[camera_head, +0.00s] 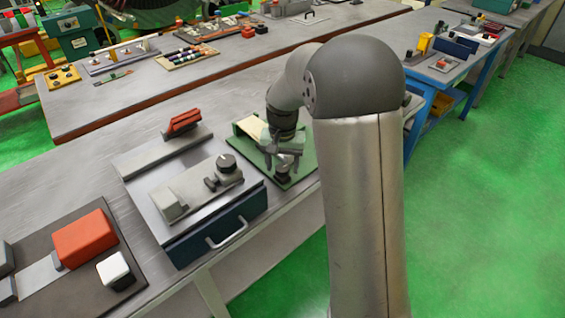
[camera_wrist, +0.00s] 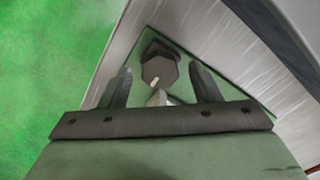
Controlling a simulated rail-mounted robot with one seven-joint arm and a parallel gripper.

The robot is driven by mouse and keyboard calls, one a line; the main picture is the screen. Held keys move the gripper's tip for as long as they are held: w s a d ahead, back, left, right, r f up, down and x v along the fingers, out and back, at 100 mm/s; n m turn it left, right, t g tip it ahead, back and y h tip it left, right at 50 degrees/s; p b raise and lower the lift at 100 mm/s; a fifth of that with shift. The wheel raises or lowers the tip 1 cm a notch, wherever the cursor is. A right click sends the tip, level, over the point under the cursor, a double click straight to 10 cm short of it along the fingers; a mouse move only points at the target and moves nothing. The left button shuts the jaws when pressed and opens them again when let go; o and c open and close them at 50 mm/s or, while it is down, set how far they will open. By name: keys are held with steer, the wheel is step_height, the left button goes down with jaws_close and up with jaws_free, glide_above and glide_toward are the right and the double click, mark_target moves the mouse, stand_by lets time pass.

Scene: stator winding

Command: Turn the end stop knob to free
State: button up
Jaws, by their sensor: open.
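The dark end stop knob (camera_wrist: 160,70) is near the centre of the wrist view, with a short pale mark on its face. It sits on a green plate (camera_wrist: 228,90), which lies at the bench edge in the head view (camera_head: 308,157). My gripper (camera_wrist: 159,72) is open, with one finger to each side of the knob. Whether either finger touches it I cannot tell. In the head view my gripper (camera_head: 284,165) points down over the plate, with the dark knob (camera_head: 283,178) just below. A pale piece (camera_wrist: 160,98) shows beside the knob. No setting labels are readable.
A cream block (camera_head: 253,127) stands on the plate behind my gripper. Left of it is a grey fixture with a round knob (camera_head: 227,162) above a blue drawer (camera_head: 215,232). A red block (camera_head: 84,238) is farther left. Green floor lies beyond the bench edge.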

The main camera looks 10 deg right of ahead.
steer(key=c, duration=1)
steer(key=n+b, duration=0.1)
steer(key=n, duration=0.3)
steer(key=shift+n, duration=0.4)
steer(key=n, duration=0.4)
steer(key=shift+r+n, duration=0.1)
steer(key=shift+n, duration=0.2)
steer(key=n, duration=0.4)
steer(key=shift+a, duration=0.1)
steer(key=shift+n+p, duration=0.45)
steer(key=shift+n, duration=1.75)
